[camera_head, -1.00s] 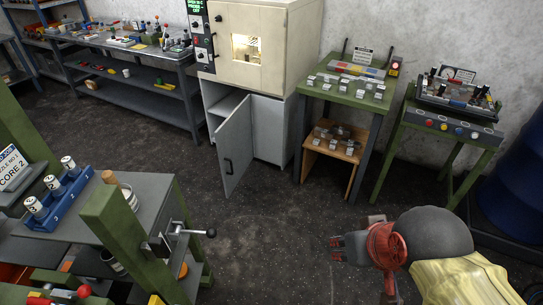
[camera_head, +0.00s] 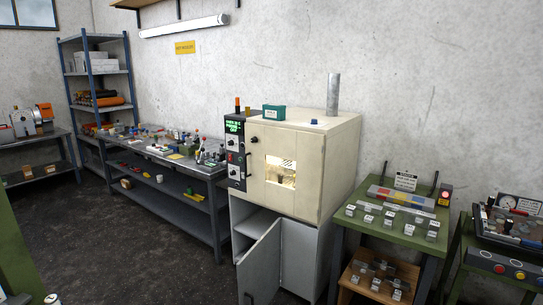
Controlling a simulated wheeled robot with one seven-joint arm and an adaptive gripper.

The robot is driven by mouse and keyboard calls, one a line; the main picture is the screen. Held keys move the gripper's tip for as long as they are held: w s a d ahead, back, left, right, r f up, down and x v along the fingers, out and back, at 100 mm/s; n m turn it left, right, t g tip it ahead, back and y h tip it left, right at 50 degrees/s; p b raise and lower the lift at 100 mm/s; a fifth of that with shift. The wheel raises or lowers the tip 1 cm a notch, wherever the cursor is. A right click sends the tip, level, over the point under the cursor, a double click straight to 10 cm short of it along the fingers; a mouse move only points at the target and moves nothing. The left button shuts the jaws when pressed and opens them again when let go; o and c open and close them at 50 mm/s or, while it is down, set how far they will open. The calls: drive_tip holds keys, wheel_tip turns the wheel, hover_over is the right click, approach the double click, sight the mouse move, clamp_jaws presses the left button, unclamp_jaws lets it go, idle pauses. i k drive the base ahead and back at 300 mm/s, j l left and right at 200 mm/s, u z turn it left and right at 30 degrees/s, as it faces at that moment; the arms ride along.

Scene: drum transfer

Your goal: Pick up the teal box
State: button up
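A small teal box (camera_head: 274,112) with a pale label sits on top of the cream oven (camera_head: 330,150), near its front left edge. My gripper is not in view now. The oven's top is above the table tops around it. No part of my arm shows near the box.
An orange-topped item (camera_head: 237,105) stands left of the box, a small blue thing (camera_head: 314,122) and a grey pipe (camera_head: 332,95) to its right. The cabinet door (camera_head: 260,268) below hangs open. A long bench (camera_head: 160,160) is left, a green table (camera_head: 390,236) right.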

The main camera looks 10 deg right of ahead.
sight(273, 112)
drive_tip(key=i+l+z, duration=0.1)
drive_tip(key=i, duration=0.5)
drive_tip(key=i+l, duration=0.25)
drive_tip(key=i, duration=0.4)
drive_tip(key=z, duration=0.05)
